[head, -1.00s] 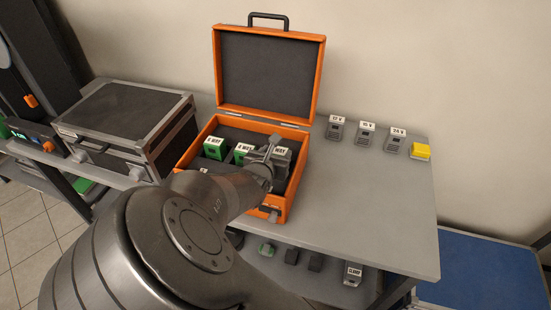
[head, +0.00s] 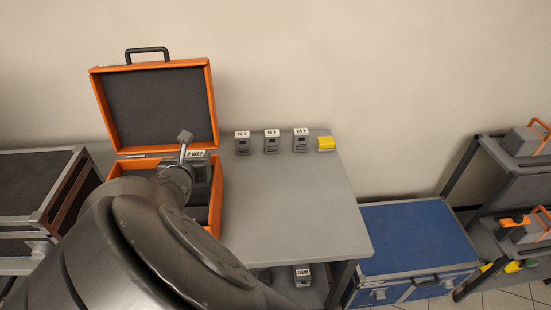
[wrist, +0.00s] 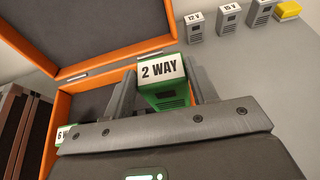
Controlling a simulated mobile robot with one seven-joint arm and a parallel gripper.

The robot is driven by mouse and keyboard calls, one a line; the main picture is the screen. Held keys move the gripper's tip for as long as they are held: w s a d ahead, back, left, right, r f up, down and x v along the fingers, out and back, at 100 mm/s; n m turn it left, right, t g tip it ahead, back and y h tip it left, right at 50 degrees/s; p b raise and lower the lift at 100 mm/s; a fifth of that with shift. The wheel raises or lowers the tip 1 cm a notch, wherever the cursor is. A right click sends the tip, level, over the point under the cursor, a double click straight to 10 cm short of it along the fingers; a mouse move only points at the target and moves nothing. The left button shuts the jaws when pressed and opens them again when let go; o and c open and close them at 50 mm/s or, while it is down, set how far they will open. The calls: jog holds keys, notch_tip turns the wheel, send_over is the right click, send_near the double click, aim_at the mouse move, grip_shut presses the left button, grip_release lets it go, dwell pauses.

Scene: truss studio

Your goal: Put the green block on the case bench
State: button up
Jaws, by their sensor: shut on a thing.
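A green block (wrist: 168,97) with a white "2 WAY" label is between the two fingers of my gripper (wrist: 160,88) in the wrist view. My gripper is shut on it. In the head view my gripper (head: 187,165) is over the open orange case (head: 217,200), and the "2 WAY" label (head: 196,154) shows beside it. I cannot tell how far the block is above the case's dark inside. The grey bench (head: 290,205) carries the case. My arm hides the front left of the case. Another green block (wrist: 66,135), labelled "6 W...", partly shows at left in the wrist view.
Grey blocks labelled 12 V (head: 243,145), 15 V (head: 272,143) and 24 V (head: 301,142) and a yellow block (head: 326,144) line the bench's back. The bench top before them is clear. A blue-topped case (head: 415,235) and a shelf (head: 510,180) stand right; a dark case (head: 40,185) stands left.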

jog(key=w+d+f+m+h, duration=0.1)
jog(key=w+d, duration=0.3)
jog(key=d, duration=0.2)
jog(key=w+d+m+h, duration=0.1)
jog(key=w+d, duration=0.2)
jog(key=d, duration=0.3)
jog(key=w+d+f+h, duration=0.1)
jog(key=d+f, duration=0.3)
jog(key=d, duration=0.6)
jog(key=w+d+f, duration=0.1)
jog(key=d+f, duration=0.3)
jog(key=d, duration=0.5)
jog(key=s+d+r+m+g+h, duration=0.25)
jog(key=s+m+g+h, duration=0.2)
jog(key=s, duration=0.35)
jog(key=s+d+r+m+g+h, duration=0.2)
jog(key=s+r+m+g+h, duration=0.15)
jog(key=s+m, duration=0.35)
jog(key=shift+n+h, duration=0.25)
jog(key=shift+h, duration=0.05)
jog(key=shift+w+a+f, duration=0.6)
jog(key=shift+a+f, duration=1.1)
jog(key=shift+f, duration=0.15)
jog(key=shift+w+a+f, duration=0.65)
jog(key=shift+a+f, duration=1.1)
jog(key=shift+f, duration=0.15)
jog(key=shift+w+a+f, duration=0.6)
jog(key=shift+a+f, duration=1.1)
jog(key=shift+f, duration=0.15)
